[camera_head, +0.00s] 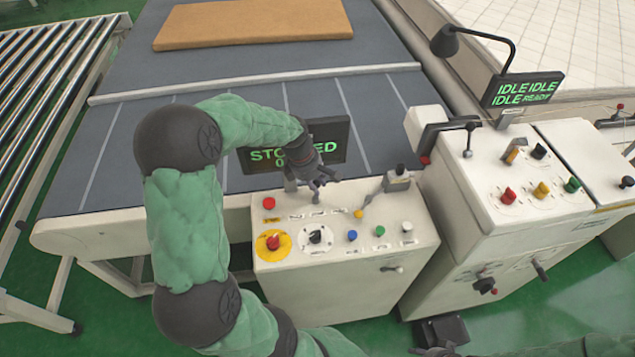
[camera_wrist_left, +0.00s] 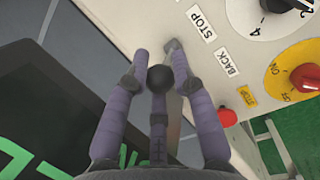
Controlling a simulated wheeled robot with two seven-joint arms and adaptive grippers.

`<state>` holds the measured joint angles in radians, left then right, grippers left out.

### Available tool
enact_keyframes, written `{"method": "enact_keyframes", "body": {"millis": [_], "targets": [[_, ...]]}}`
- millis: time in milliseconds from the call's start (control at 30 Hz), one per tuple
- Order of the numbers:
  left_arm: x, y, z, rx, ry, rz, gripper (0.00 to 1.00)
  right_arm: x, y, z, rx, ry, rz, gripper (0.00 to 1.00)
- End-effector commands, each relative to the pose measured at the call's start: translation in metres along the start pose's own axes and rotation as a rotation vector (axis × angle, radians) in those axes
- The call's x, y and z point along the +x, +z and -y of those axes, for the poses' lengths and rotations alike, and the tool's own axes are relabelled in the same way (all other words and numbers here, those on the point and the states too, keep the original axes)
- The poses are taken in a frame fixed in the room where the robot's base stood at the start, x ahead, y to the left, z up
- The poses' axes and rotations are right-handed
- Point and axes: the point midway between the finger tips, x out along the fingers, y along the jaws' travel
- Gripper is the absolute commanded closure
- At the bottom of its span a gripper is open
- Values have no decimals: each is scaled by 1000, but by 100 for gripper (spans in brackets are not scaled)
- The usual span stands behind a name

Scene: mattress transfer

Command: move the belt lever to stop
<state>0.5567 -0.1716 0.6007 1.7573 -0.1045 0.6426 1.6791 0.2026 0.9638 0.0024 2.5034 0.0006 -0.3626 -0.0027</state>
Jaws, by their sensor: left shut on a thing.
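The belt lever's black ball knob (camera_wrist_left: 160,78) sits between the fingers of my left gripper (camera_wrist_left: 162,62) in the left wrist view. The gripper is shut on the knob. STOP (camera_wrist_left: 200,22) and BACK (camera_wrist_left: 227,63) labels are on the panel beside it. In the head view my left gripper (camera_head: 318,178) is at the back left of the white control box (camera_head: 330,275), and it hides most of the lever. The belt display (camera_head: 330,140) behind it reads STOPPED in green, partly covered by my arm. A dark part at the bottom edge may be my right gripper (camera_head: 436,350); its fingers are unclear.
A red emergency button (camera_head: 273,242) and several small knobs are on the same box. A brown mattress slab (camera_head: 252,22) lies on the grey belt (camera_head: 225,73). To the right stands another white console (camera_head: 465,200), with a lamp (camera_head: 446,40) and an IDLE display (camera_head: 522,90).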

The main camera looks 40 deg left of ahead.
Motion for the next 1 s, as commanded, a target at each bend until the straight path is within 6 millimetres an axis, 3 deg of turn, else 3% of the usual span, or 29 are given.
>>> {"method": "enact_keyframes", "body": {"millis": [200,233,300,733,1000], "targets": [[3,-2,3,1,-8,-4,100,0,0,0,0,0,0,60],[3,-2,3,1,-9,-4,69,0,0,0,0,0,0,60],[3,-2,3,1,-8,-3,50,0,0,0,0,0,0,60],[-4,-1,1,0,-2,-1,50,0,0,0,0,0,0,60],[-50,-1,-1,0,3,-2,50,0,0,0,0,0,0,60]]}}
